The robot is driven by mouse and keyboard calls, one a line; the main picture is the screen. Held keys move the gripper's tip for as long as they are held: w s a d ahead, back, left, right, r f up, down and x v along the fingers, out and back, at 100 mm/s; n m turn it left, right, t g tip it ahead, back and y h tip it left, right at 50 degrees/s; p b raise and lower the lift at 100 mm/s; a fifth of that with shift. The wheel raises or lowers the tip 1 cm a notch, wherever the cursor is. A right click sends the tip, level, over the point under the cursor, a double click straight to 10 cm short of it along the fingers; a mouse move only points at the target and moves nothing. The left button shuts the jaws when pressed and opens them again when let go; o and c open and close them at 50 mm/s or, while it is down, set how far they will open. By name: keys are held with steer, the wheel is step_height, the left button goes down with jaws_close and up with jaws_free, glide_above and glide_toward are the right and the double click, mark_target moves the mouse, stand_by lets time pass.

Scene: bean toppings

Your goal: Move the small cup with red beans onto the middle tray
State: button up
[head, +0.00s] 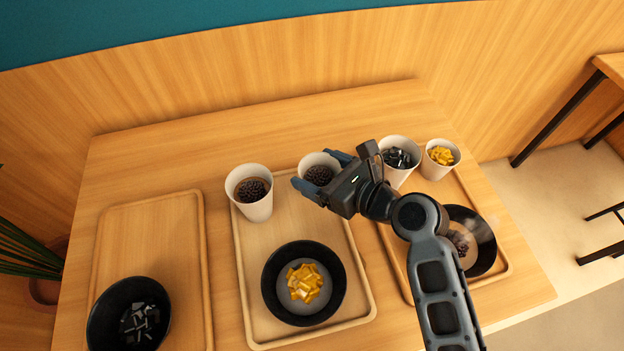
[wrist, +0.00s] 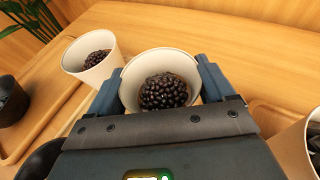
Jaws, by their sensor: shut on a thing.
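The small white cup with dark red-brown beans (head: 318,171) is at the back right corner of the middle tray (head: 244,285). My gripper (head: 320,174) is shut on it, with one finger on each side. In the wrist view the small cup (wrist: 160,62) stands roughly upright between the fingers of my gripper (wrist: 157,82), with the beans in it. The lower part of the cup is hidden, so I cannot tell whether it touches the tray or hangs just above it.
A larger white cup with dark beans (head: 252,203) stands left of the held cup. A black bowl with yellow pieces (head: 272,300) is on the middle tray. The right tray (head: 395,262) has a cup with black pieces (head: 400,178), a yellow-filled small cup (head: 438,172) and a bowl.

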mark_target(308, 180)
steer(key=shift+w+a+f, duration=0.35)
steer(key=shift+a+f, duration=0.1)
steer(key=shift+a, duration=0.25)
steer(key=shift+f+b, duration=0.4)
steer(key=shift+f, duration=1.6)
steer(key=shift+f, duration=0.15)
steer(key=o, duration=1)
steer(key=shift+s+d+r, duration=0.15)
steer(key=shift+r, duration=0.05)
steer(key=v, duration=1.1)
steer(key=shift+s, duration=0.2)
steer(key=shift+d+r, duration=0.1)
steer(key=shift+r, duration=0.05)
